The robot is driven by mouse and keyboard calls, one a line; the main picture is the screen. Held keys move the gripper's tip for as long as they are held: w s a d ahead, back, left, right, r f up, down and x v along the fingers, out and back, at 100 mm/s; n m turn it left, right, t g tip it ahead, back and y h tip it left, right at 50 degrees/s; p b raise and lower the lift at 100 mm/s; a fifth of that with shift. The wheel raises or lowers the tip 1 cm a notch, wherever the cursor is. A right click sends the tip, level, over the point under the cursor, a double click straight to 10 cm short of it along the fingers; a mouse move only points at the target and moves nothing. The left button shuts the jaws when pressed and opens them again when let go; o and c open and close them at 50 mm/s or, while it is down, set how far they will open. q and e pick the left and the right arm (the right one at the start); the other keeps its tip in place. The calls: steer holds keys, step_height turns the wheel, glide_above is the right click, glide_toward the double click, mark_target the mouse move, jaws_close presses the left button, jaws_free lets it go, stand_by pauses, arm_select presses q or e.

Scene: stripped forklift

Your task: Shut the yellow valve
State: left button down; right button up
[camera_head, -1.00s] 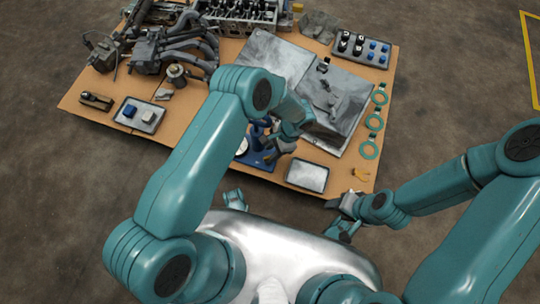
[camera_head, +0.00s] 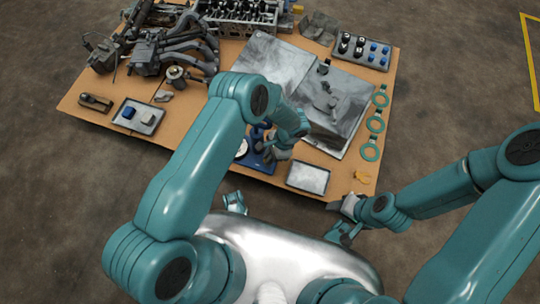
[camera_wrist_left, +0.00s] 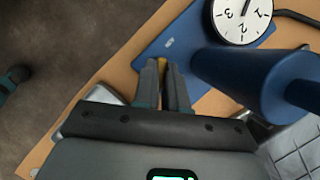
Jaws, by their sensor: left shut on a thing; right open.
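The yellow valve handle (camera_wrist_left: 162,66) shows as a small yellow strip between the fingertips in the left wrist view; most of it is hidden. It is at a blue fixture with a blue base plate (camera_wrist_left: 170,44), a thick blue cylinder (camera_wrist_left: 245,80) and a white dial gauge (camera_wrist_left: 242,18). The base also shows in the head view (camera_head: 262,163) at the table's front edge. My left gripper (camera_wrist_left: 165,75) is shut on the yellow handle, beside the cylinder. My right gripper (camera_head: 338,205) is open and empty, off the table's front right corner.
Engine parts (camera_head: 165,50) fill the back left.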

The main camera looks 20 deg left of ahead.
steer(key=shift+f, duration=0.15)
arm_select(q)
steer(key=m+t+b, duration=0.1)
steer(key=m, duration=0.2)
steer(key=shift+s+f+m+y, duration=0.1)
steer(key=shift+m+y, duration=0.3)
steer(key=shift+s+d+m+t+b, duration=0.1)
steer(key=shift+m+t+b, duration=0.8)
steer(key=shift+m, duration=0.9)
arm_select(e)
steer(key=shift+w+d+f+t, duration=0.1)
steer(key=shift+w+f+t, duration=0.05)
steer(key=shift+w+f, duration=0.45)
steer(key=shift+w+d+f+t, duration=0.15)
steer(key=shift+w+f, duration=0.2)
steer(key=shift+f, duration=0.3)
steer(key=shift+a, duration=0.1)
arm_select(q)
steer(key=c, duration=1.2)
jaws_free()
